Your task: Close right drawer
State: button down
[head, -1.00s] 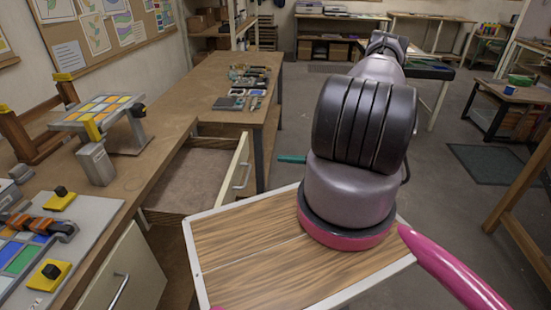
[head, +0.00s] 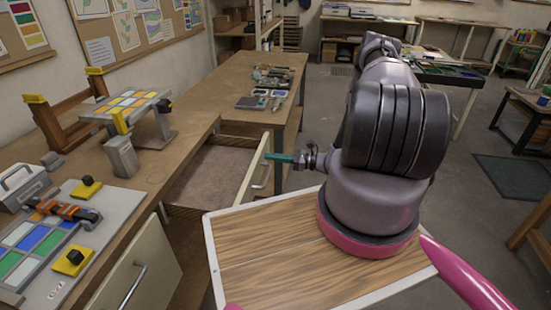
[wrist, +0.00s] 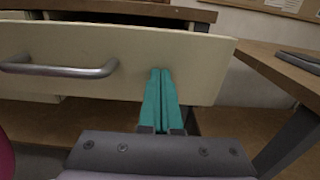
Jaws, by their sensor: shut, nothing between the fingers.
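The right drawer stands open below the workbench. In the head view its cream front (head: 247,168) and empty-looking brown inside (head: 205,172) show. In the wrist view the front (wrist: 150,40) spans the upper picture, with its grey bar handle (wrist: 60,68) to the left of my fingers. My gripper (head: 267,157) has teal fingers, shut and empty. Its tips (wrist: 161,71) point at the outer face of the front, right of the handle in the wrist view. They are at or very near the face; contact is not clear.
Another cream front with a handle (head: 133,285) is at lower left. The workbench (head: 195,118) carries a glass panel stand (head: 125,105), tools and a tray of coloured glass (head: 40,245). My wood-topped base fills the lower middle. Grey floor is open at right.

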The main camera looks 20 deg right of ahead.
aim_at(218, 156)
jog(key=x, duration=2)
jog(key=shift+w+a, duration=0.15)
jog(key=shift+a, duration=0.2)
jog(key=shift+w+a+r, duration=0.1)
jog(key=shift+w+a, duration=0.1)
jog(key=shift+a, duration=0.15)
jog(key=shift+a+r, duration=0.1)
